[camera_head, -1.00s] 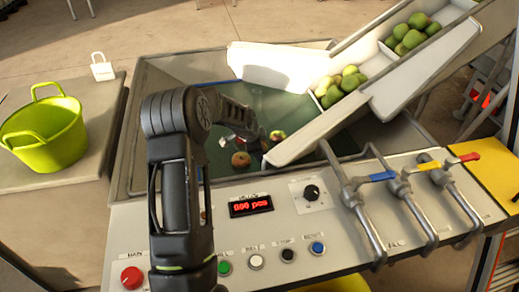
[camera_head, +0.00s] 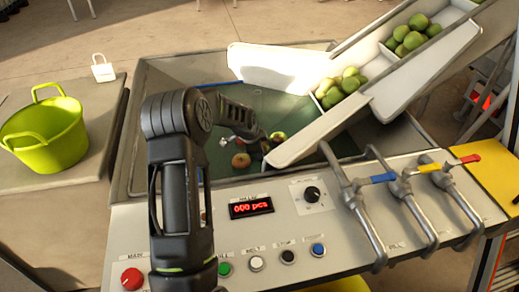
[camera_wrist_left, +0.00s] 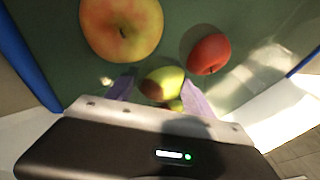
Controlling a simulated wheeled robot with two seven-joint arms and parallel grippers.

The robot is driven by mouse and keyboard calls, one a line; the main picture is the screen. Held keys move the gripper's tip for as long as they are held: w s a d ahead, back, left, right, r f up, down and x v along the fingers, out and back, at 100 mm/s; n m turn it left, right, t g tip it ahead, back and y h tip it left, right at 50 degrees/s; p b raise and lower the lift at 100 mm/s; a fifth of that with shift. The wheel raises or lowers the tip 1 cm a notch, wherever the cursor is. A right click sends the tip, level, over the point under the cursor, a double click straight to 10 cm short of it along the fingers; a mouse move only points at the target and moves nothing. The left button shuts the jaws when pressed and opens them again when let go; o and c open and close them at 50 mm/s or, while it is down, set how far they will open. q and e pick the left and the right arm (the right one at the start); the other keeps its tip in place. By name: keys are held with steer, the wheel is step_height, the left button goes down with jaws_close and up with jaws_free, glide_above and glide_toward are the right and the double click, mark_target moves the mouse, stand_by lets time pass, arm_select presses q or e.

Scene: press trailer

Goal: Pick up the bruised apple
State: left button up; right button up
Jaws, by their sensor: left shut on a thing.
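The bruised apple (camera_wrist_left: 163,84) is yellow-green with a brown patch and sits between the two purple fingers of my left gripper (camera_wrist_left: 158,90) in the left wrist view. The gripper is shut on it. Part of its lower side is hidden by the gripper body and shadow. In the head view my arm hides most of the gripper, low over the green basin floor. A large yellow-red apple (camera_wrist_left: 122,26) and a smaller red apple (camera_wrist_left: 208,54) lie just beyond the fingers. My right gripper is not in view.
The basin's white chute (camera_head: 300,140) rises to the right, holding several green apples (camera_head: 340,88). A control panel with a counter display (camera_head: 250,207) and pipe valves (camera_head: 410,205) lines the front. A lime green bucket (camera_head: 45,135) and white tag-like object (camera_head: 102,68) stand left.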

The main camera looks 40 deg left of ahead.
arm_select(q)
step_height(320, 180, up, 10)
steer(key=shift+f, duration=0.1)
steer(key=shift+c, duration=0.9)
